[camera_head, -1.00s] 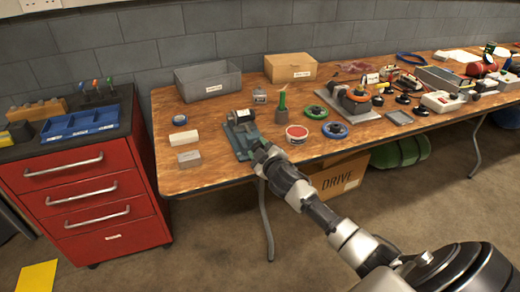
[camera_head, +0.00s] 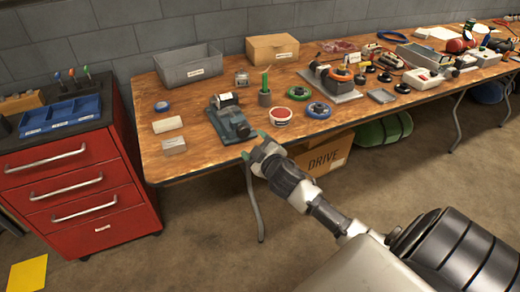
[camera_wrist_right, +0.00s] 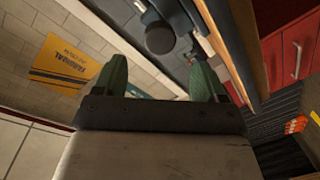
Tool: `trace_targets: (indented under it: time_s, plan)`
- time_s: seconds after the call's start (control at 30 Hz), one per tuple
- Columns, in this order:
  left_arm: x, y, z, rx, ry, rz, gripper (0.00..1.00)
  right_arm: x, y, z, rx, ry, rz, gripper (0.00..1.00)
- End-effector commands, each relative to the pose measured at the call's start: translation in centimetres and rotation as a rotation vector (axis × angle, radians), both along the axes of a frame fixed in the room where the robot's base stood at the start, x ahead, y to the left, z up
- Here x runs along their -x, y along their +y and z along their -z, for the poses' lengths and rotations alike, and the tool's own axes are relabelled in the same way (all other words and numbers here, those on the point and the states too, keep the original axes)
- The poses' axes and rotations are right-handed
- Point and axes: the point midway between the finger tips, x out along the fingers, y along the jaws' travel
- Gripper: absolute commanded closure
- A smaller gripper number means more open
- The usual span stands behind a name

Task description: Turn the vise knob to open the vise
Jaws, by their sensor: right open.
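The teal vise (camera_head: 226,122) sits near the front edge of the wooden table, left of its middle. Its dark round knob (camera_head: 243,131) faces the front edge and shows in the wrist view (camera_wrist_right: 160,39) just beyond the fingertips. My right gripper (camera_head: 254,145) is in front of the knob, at the table edge. Its two green fingers stand apart in the wrist view (camera_wrist_right: 160,78), with nothing between them. The knob looks apart from the fingers. The vise jaws are too small to judge their gap. My left gripper is not in view.
A red drawer cabinet (camera_head: 75,200) stands left of the table. A red-rimmed tin (camera_head: 281,116), a green-handled tool in a holder (camera_head: 265,92) and a pale block (camera_head: 174,146) are near the vise. A grey bin (camera_head: 188,68) is behind it. A cardboard box (camera_head: 325,155) is under the table.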

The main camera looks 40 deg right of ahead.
Motion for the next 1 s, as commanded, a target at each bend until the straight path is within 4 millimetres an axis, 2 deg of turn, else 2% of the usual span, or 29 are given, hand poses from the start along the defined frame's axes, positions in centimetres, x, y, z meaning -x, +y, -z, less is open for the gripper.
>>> trace_targets:
  time_s: [0.1, 0.23, 0.83, 0.93, 1.0]
  plan:
    - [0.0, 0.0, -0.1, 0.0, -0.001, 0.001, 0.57, 1.9, 0.3, -0.1, -0.001, 0.002, 0.001, 0.29]
    - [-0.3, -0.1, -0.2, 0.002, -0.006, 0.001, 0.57, 2.9, 0.5, -0.2, 0.0, 0.001, 0.001, 0.29]
    - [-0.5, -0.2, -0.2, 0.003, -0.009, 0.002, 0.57, 3.2, 0.5, -0.2, 0.0, 0.001, 0.001, 0.29]
    - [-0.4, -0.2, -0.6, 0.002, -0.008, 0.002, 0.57, 3.3, 0.4, 1.2, -0.015, 0.034, 0.007, 0.29]
    - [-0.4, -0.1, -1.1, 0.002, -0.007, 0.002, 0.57, 3.6, 0.2, 3.6, -0.041, 0.093, 0.018, 0.29]
